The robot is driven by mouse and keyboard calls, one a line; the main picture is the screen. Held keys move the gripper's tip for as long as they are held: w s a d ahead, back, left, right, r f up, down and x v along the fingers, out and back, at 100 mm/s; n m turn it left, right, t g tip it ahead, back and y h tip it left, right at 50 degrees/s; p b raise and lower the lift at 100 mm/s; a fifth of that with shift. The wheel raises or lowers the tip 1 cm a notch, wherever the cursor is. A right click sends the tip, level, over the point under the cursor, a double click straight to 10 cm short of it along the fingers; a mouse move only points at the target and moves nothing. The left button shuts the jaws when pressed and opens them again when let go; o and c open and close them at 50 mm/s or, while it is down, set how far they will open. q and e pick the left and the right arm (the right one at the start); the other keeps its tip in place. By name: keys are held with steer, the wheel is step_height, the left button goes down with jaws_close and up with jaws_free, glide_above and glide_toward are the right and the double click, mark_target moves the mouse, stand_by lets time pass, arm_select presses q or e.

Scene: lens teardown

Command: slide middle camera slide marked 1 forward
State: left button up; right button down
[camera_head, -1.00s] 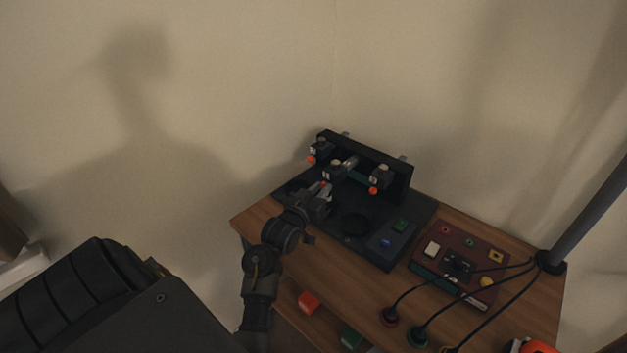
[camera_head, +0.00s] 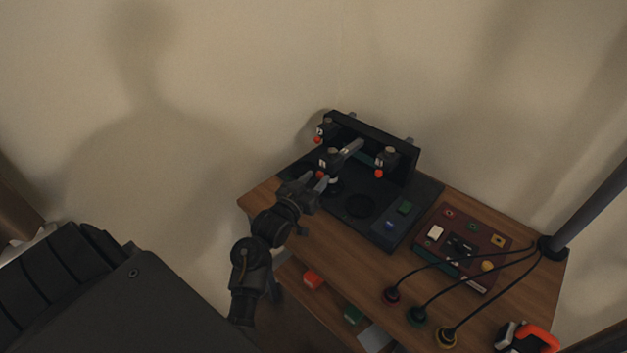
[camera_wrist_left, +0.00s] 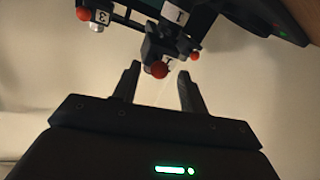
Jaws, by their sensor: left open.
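The middle camera slide (camera_head: 330,158) is a dark block with a white label and a red ball, on a grey bar standing out from the black panel (camera_head: 375,147). It sticks out farther than the left slide (camera_head: 325,129) and the right slide (camera_head: 386,160). My left gripper (camera_head: 319,184) is just in front of and below it. In the left wrist view, my left gripper (camera_wrist_left: 157,84) is open, and a red ball (camera_wrist_left: 159,69) shows beyond the gap between the fingertips. The label by that ball is hard to read. My right gripper is not in view.
The panel stands on a black base plate (camera_head: 390,231) on a wooden table (camera_head: 355,255). A dark red box (camera_head: 468,262) with buttons and cables sits to the right. Bare wall lies behind.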

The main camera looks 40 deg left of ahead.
arm_select(q)
steer(key=shift+s+f, duration=0.1)
steer(key=shift+s, duration=0.05)
steer(key=s+b, duration=0.1)
steer(key=s, duration=0.9)
steer(key=shift+s+d, duration=0.2)
steer(key=shift+d, duration=0.15)
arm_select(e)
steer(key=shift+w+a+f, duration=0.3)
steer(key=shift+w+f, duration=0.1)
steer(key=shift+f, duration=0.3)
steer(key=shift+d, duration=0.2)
